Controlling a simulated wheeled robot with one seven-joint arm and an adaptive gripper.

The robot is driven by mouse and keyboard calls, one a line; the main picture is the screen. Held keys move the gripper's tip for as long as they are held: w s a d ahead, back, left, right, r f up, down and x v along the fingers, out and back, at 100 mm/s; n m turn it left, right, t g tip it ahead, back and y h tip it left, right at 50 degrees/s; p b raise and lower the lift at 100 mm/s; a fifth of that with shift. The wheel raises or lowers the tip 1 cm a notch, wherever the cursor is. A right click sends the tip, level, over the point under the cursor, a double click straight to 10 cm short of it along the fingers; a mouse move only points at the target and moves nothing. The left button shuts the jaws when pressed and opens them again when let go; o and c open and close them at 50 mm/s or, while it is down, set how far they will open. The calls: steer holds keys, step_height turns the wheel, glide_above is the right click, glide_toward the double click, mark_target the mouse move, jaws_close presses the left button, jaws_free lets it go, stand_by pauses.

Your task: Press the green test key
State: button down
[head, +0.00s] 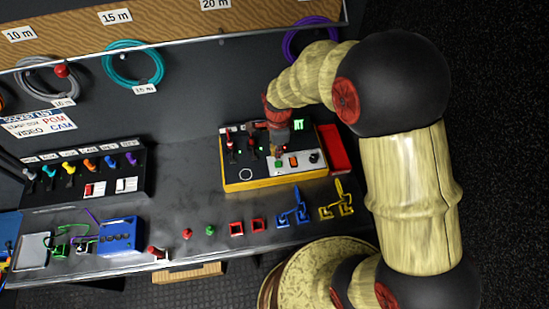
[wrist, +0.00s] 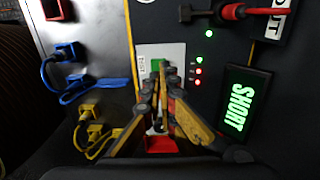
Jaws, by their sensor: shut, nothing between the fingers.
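The green test key (wrist: 156,64) sits on a pale panel beside a small label in the wrist view, partly covered by my fingertips. It also shows as a small green patch in the head view (head: 279,163), on the yellow-edged tester box (head: 262,183). My gripper (wrist: 163,68) is shut and empty, its tips over the green key. In the head view my gripper (head: 277,150) points down at the box. I cannot tell whether the tips touch the key.
A display (wrist: 238,108) on the box reads SHORT in green. Red plugs (wrist: 232,12) and small lit lamps (wrist: 198,72) are close by. Blue (head: 293,212) and yellow (head: 338,205) connectors lie in front of the box. A red bin (head: 335,150) stands at its right.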

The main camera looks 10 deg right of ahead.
mark_target(278, 162)
step_height(278, 162, up, 8)
steer(key=p, duration=0.1)
steer(key=shift+w+r, duration=0.15)
steer(key=shift+w, duration=0.05)
steer(key=shift+d, duration=0.15)
